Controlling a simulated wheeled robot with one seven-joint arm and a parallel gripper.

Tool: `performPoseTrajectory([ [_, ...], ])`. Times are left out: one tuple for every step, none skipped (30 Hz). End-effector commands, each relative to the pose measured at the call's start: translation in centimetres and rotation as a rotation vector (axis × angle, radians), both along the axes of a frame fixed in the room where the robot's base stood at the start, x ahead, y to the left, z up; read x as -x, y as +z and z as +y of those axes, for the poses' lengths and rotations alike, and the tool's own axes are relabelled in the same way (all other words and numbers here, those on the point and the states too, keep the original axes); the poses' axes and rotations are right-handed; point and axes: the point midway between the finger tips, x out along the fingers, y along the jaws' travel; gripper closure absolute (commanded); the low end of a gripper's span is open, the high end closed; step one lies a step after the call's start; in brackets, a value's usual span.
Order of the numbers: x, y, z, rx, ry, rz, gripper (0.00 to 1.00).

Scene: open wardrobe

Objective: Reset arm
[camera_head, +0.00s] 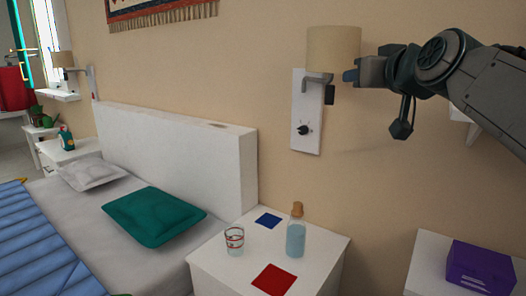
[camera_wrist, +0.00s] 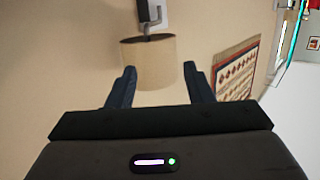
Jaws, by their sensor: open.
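My gripper (camera_head: 350,76) is raised at the upper right in the head view, in front of the wall and close to the right side of the wall lamp's shade. In the wrist view my gripper (camera_wrist: 157,88) shows two dark fingers spread apart with nothing held between them. The beige lamp shade (camera_wrist: 150,60) appears beyond and between the fingers. I cannot tell whether a finger touches the shade. My arm (camera_head: 480,85) reaches in from the right edge of the head view.
The wall lamp (camera_head: 332,50) hangs on a white wall plate (camera_head: 305,112) with a knob. Below stands a white nightstand (camera_head: 325,245) with a glass (camera_head: 234,241), a corked bottle (camera_head: 296,235), a blue square (camera_head: 268,221) and a red square (camera_head: 274,280). A purple box (camera_head: 482,268) is at right, the bed (camera_head: 90,215) at left.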

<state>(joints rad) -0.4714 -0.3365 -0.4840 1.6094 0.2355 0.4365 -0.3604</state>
Motion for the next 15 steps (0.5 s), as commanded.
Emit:
performPoseTrajectory([
  [0.1, -0.1, 0.3, 0.000, 0.003, 0.029, 0.53],
  [0.1, -0.4, 0.4, 0.000, 0.006, 0.047, 0.53],
  [0.2, -0.9, 0.7, -0.001, 0.008, 0.073, 0.53],
  [0.4, -1.2, 0.8, -0.001, 0.012, 0.091, 0.53],
  [0.5, -1.6, 1.1, -0.001, 0.014, 0.114, 0.53],
  [0.7, -2.2, 1.3, -0.001, 0.018, 0.144, 0.53],
  [0.9, -2.6, 1.5, -0.003, 0.020, 0.168, 0.53],
  [1.2, -3.1, 1.8, -0.002, 0.022, 0.197, 0.53],
  [1.6, -3.8, 2.1, -0.001, 0.024, 0.239, 0.53],
  [1.9, -4.4, 2.4, -0.001, 0.026, 0.273, 0.53],
  [2.4, -5.1, 2.7, -0.001, 0.028, 0.311, 0.53],
  [3.1, -6.1, 3.1, 0.000, 0.028, 0.364, 0.53],
  [3.6, -6.8, 3.4, 0.003, 0.029, 0.405, 0.53],
  [4.3, -7.6, 3.6, 0.004, 0.027, 0.444, 0.53],
  [5.1, -8.6, 4.0, 0.007, 0.026, 0.498, 0.53],
])
